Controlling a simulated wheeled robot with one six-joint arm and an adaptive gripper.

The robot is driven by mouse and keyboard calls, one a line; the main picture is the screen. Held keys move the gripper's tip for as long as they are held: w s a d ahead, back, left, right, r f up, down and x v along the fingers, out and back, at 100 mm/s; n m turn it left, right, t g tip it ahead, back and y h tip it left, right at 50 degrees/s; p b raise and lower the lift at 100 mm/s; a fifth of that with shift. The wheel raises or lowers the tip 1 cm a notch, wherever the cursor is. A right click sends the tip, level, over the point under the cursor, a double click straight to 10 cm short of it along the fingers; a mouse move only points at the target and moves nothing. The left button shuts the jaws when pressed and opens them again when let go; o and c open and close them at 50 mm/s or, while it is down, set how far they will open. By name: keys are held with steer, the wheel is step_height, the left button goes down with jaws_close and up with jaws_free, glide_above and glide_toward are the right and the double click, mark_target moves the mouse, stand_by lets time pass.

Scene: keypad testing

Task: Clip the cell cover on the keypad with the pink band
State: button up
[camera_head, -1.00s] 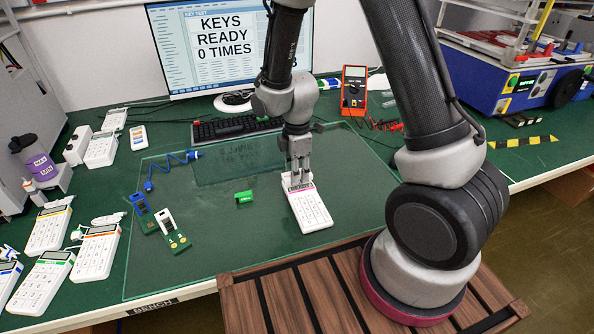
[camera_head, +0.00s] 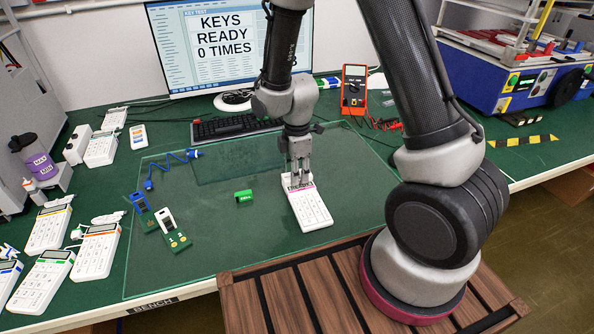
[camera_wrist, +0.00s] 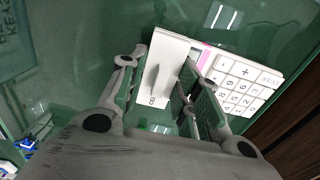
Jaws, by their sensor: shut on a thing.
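The keypad with the pink band (camera_head: 311,211) lies face up on the glass mat, right of centre. In the wrist view its keys (camera_wrist: 240,85) and pink band (camera_wrist: 204,56) show at the right. My gripper (camera_head: 300,181) is over the keypad's far end, pointing down. In the wrist view my gripper (camera_wrist: 166,68) is shut on the white cell cover (camera_wrist: 173,52), one finger at each side. The cover is at the keypad's end, beside the pink band. The fingers partly hide it, and I cannot tell whether it is clipped in.
Several other keypads (camera_head: 97,250) line the left side. A keyboard (camera_head: 236,126) and monitor (camera_head: 230,50), reading KEYS READY 0 TIMES, are behind.

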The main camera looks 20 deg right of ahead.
stand_by(0.3)
steer(key=o, duration=0.8)
steer(key=shift+r, duration=0.5)
stand_by(0.5)
steer(key=shift+r, duration=3)
